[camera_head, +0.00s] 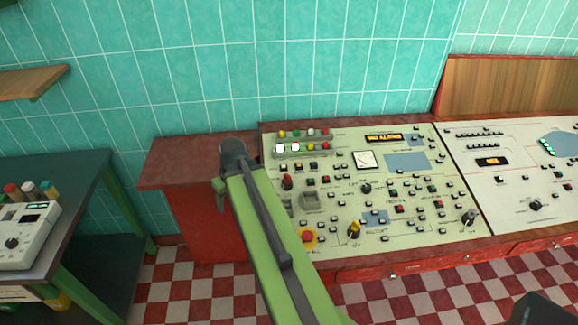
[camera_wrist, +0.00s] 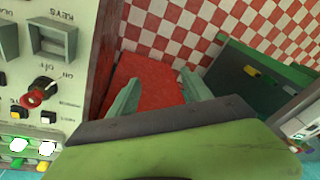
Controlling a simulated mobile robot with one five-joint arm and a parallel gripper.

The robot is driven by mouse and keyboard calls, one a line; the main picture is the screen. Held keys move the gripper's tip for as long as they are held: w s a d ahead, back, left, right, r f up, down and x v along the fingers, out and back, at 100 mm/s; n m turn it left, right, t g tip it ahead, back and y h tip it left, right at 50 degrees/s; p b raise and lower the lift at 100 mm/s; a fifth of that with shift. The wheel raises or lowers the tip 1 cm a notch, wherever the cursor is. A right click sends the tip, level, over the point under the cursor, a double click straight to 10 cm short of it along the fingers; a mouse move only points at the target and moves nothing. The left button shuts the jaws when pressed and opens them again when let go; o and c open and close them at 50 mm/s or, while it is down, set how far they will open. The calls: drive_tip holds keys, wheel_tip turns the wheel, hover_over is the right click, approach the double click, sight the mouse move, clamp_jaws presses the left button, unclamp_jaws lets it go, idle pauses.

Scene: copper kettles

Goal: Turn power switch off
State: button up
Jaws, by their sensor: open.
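The power switch looks to be a black knob with a red end (camera_wrist: 38,94), set on the cream console panel with ON and OFF lettering beside it in the wrist view. I cannot tell for certain which mark it points to. It also shows as a red knob (camera_head: 287,182) near the panel's left edge in the head view. My gripper (camera_wrist: 160,92) is open and empty, over the red side cabinet and to one side of the panel. In the head view my gripper (camera_head: 232,153) is left of the switch, with a gap between them; its fingers are mostly hidden.
The control console (camera_head: 440,240) carries many buttons, a yellow knob (camera_head: 354,229) and a red button (camera_head: 307,237). The red cabinet (camera_head: 185,160) adjoins it on the left. A dark green table (camera_head: 75,165) with a white device (camera_head: 25,235) stands farther left. Checkered floor lies between.

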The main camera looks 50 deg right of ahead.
drive_tip(key=s+d+r+t+p, duration=0.1)
drive_tip(key=s+d+r+p, duration=0.1)
drive_tip(key=d+r, duration=0.35)
drive_tip(key=s+d+r+p, duration=0.2)
drive_tip(key=s+d, duration=0.1)
drive_tip(key=d, duration=0.6)
drive_tip(key=m+t+h+p, duration=0.1)
drive_tip(key=p, duration=0.1)
approach(289, 178)
drive_tip(key=b+x, duration=1.1)
drive_tip(key=b, duration=0.5)
drive_tip(key=shift+d+f, duration=0.1)
drive_tip(key=shift+f, duration=0.2)
drive_tip(key=shift+r, duration=0.1)
drive_tip(key=shift+c, duration=0.5)
